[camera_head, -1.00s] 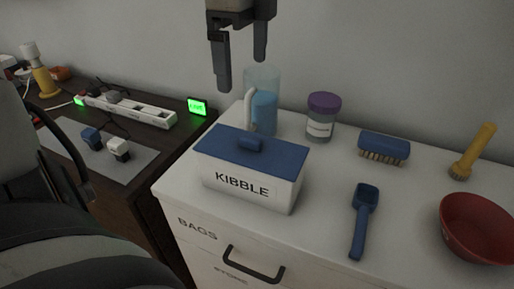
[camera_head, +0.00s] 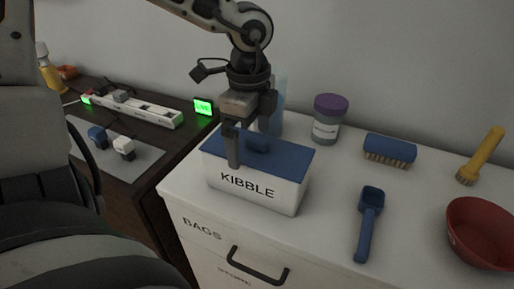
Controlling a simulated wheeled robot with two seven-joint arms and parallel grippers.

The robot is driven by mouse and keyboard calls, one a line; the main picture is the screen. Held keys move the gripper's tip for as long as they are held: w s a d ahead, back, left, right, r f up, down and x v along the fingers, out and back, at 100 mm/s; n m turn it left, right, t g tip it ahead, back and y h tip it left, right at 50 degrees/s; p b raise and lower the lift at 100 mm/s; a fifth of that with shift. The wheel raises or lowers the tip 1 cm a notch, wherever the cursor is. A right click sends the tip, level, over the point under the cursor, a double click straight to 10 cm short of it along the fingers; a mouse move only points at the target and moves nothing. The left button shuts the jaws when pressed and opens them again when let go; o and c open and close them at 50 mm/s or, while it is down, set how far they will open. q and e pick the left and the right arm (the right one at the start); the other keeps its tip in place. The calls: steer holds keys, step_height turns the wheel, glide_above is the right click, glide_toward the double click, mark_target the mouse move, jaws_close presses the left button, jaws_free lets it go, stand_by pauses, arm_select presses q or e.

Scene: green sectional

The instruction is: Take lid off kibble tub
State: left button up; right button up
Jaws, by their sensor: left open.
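The kibble tub (camera_head: 254,189) is a white box lettered KIBBLE, standing near the left end of the white cabinet top. Its blue lid (camera_head: 288,157) lies flat on it, with a small blue knob (camera_head: 258,143) in the middle. My left gripper (camera_head: 250,150) points down over the lid with its jaws open. One finger shows in front of the lid's left part; the other is by the far side, partly hidden. I cannot tell whether either finger touches the knob. My right gripper is out of view.
Behind the tub stand a clear and blue jug (camera_head: 274,112), partly hidden by my gripper, and a purple-capped jar (camera_head: 328,118). To the right lie a blue brush (camera_head: 389,148), a blue scoop (camera_head: 368,215), a yellow-handled brush (camera_head: 482,155) and a red bowl (camera_head: 482,232).

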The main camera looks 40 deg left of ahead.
arm_select(q)
steer(key=shift+f, duration=0.15)
steer(key=c, duration=0.8)
steer(key=shift+c, duration=0.2)
